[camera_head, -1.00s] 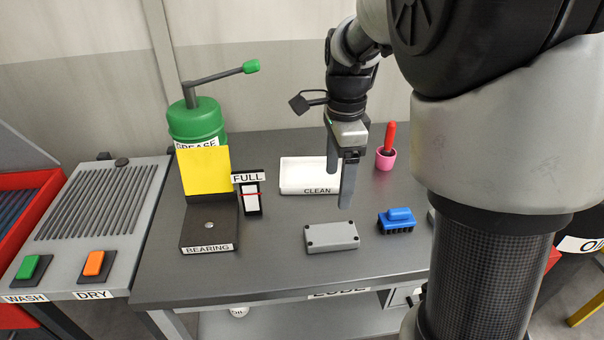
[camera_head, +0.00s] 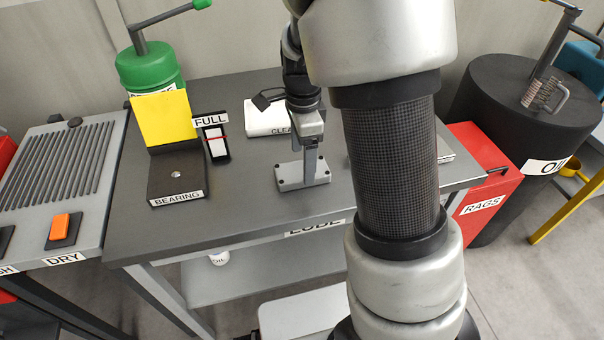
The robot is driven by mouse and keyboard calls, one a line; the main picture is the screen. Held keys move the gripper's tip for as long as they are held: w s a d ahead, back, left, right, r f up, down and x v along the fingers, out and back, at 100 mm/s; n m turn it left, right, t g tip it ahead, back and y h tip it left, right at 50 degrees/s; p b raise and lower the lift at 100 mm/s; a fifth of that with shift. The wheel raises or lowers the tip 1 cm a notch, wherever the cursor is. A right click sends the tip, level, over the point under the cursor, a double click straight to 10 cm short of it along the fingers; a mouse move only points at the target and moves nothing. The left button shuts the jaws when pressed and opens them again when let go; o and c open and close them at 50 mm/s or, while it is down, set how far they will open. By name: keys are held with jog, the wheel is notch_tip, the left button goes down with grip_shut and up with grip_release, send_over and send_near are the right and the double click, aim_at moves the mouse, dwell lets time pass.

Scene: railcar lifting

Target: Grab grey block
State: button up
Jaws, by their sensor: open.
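The grey block (camera_head: 289,182), a flat box with dark dots at its corners, lies on the dark table top. My gripper (camera_head: 308,163) points down over it, open. One finger overlaps the middle of the block in the picture; the other finger is mostly hidden behind it. I cannot tell whether the fingers touch the block or are just above it.
The white CLEAN tray (camera_head: 262,122) lies behind the block. The BEARING stand (camera_head: 172,177), FULL gauge (camera_head: 215,146) and green grease can (camera_head: 150,68) stand to the left. My arm hides the table right of the block. The red RAGS box (camera_head: 483,180) is beyond.

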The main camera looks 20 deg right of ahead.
aim_at(302, 169)
notch_tip(302, 169, down, 4)
jog(key=shift+w+f+b, duration=0.1)
jog(key=shift+w+b, duration=0.05)
jog(key=shift+b, duration=0.15)
jog(key=shift+c, duration=0.6)
